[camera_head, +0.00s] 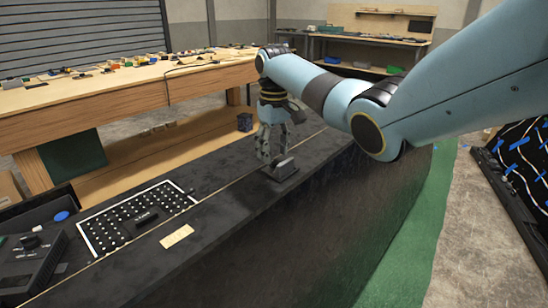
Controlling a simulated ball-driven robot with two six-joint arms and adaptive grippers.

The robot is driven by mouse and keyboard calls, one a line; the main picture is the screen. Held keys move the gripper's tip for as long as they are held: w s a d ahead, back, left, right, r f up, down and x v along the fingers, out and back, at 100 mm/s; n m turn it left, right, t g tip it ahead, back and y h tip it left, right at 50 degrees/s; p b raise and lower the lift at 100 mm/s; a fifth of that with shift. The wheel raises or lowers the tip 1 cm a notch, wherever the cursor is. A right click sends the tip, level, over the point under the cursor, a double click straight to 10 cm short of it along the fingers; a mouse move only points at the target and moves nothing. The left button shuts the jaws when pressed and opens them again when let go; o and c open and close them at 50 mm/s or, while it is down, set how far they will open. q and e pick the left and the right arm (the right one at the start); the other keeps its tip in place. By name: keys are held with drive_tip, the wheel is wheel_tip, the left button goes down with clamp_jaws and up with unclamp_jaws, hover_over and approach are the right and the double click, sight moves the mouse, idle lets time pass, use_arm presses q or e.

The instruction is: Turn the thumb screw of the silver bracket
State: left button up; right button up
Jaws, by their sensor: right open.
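My right gripper (270,145) comes down from the right arm and points at the black console top. Its fingers are apart and hold nothing that I can see. Just below and right of the fingertips a small bracket (283,168) with a grey, silvery top face stands on a dark base. The gripper is very close to it; I cannot tell whether they touch. The thumb screw cannot be made out and may be hidden by the fingers. My left gripper is not in the picture.
On the console are a white-framed grid of dots (96,244), a beige plate (177,236) and a dark control box (28,262) at the far left. A cluttered wooden bench (105,100) runs along the back. The console middle is clear.

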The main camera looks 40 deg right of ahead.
sight(274, 164)
drive_tip(key=shift+f, duration=1.25)
clamp_jaws()
